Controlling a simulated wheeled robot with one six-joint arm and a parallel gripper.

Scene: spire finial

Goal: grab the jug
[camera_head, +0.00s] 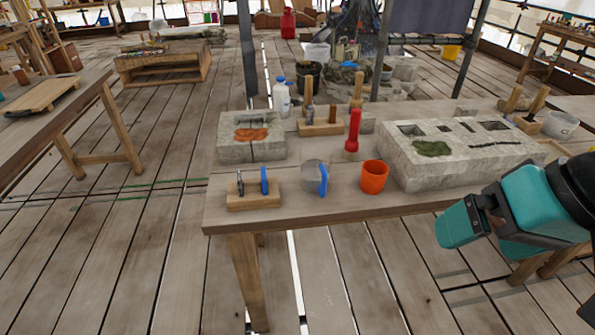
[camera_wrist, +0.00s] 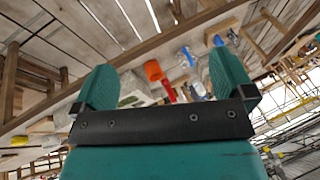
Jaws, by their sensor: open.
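The jug (camera_head: 313,178) is a greyish, see-through vessel with a blue handle on its right side. It stands upright near the front edge of the wooden table (camera_head: 330,207), between a wooden tool block and an orange cup. My gripper (camera_head: 478,228) is teal, open and empty, to the right of the table's front edge and well apart from the jug. In the wrist view the jug (camera_wrist: 185,58) shows small and tilted, far beyond the space between the two open jaws (camera_wrist: 164,64).
The orange cup (camera_head: 374,177) stands right of the jug, with a red flashlight-like object (camera_head: 353,132) behind. The tool block (camera_head: 253,196) is at its left. Stone blocks (camera_head: 455,150) (camera_head: 251,138) and a white bottle (camera_head: 281,97) stand farther back. A strip of bare tabletop lies in front.

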